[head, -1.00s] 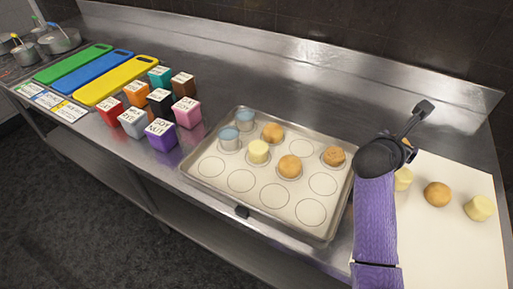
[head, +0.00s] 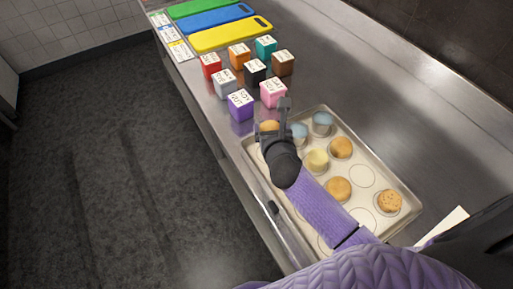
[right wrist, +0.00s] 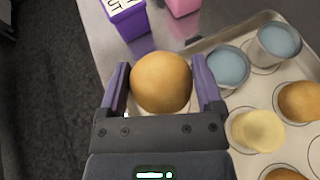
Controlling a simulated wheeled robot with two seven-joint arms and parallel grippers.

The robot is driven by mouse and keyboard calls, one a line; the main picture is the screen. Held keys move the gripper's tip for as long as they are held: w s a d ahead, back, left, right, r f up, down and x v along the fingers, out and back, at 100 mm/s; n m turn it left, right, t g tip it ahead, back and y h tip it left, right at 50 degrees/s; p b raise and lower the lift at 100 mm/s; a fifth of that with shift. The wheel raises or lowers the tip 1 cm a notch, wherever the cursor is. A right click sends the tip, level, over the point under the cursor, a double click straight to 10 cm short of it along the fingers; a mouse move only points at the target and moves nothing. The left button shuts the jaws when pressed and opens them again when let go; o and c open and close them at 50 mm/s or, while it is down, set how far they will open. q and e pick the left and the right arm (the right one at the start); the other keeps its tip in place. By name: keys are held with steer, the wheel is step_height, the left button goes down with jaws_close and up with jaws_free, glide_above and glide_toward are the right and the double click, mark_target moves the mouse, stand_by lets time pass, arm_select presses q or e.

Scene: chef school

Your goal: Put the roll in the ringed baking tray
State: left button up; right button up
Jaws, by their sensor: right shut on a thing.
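My right gripper (head: 270,128) is shut on a round golden-brown roll (right wrist: 161,82), with one finger on each side of it. The tray also shows in the right wrist view (right wrist: 243,93). It holds two blue-topped cups (head: 321,121), a pale yellow cylinder (head: 316,160), two smooth rolls (head: 340,148) and a rough-topped brown piece (head: 389,201). My left gripper is out of view.
Several lettered boxes stand just beyond the tray's left end, the purple one (head: 240,106) and pink one (head: 273,93) closest. Yellow (head: 230,35), blue and green boards lie farther off. The steel counter behind the tray is bare. A white sheet (head: 445,226) shows at right.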

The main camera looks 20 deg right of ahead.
step_height(320, 180, down, 8)
steer(key=b, duration=0.4)
steer(key=shift+r, duration=0.1)
steer(key=shift+r+p, duration=0.25)
steer(key=shift+p, duration=0.05)
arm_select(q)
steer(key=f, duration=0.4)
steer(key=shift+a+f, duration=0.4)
arm_select(e)
steer(key=shift+f, duration=0.1)
steer(key=o, duration=1)
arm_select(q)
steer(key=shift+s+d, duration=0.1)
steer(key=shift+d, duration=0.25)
arm_select(e)
steer(key=shift+s+r, duration=0.1)
steer(key=shift+r, duration=0.15)
steer(key=p+v, duration=0.3)
steer(key=v, duration=0.7)
steer(key=shift+s+r, duration=0.15)
steer(key=shift+s, duration=0.15)
steer(key=shift+s+a+r, duration=0.2)
steer(key=shift+s, duration=0.3)
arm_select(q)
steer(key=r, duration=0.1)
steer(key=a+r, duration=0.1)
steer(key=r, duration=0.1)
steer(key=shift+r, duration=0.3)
